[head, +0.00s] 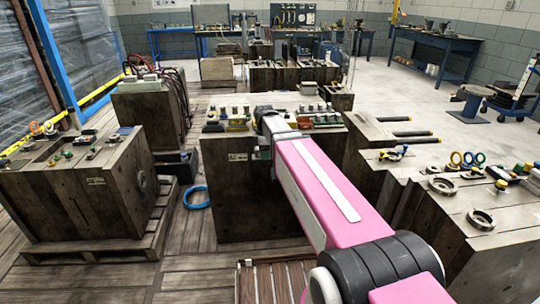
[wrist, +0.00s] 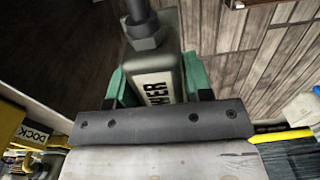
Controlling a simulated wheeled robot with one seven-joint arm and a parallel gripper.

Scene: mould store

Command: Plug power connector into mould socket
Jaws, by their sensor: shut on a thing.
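In the wrist view my gripper (wrist: 155,82) has its two green fingers shut on the power connector (wrist: 152,62). The connector is a pale grey block with dark lettering, of which "WER" shows, and a dark nut and cable at its upper end. In the head view my pink arm reaches to a dark wooden mould block (head: 235,185) in the middle, and the arm hides my gripper and the connector. Fittings line the block's top, but I cannot tell the mould socket among them.
A yellow part marked DOCK (wrist: 32,134) is at the wrist view's left edge. More moulds stand left (head: 75,190) and right (head: 480,205) in the head view. A blue hose coil (head: 196,197) lies on the plank floor beside the middle block.

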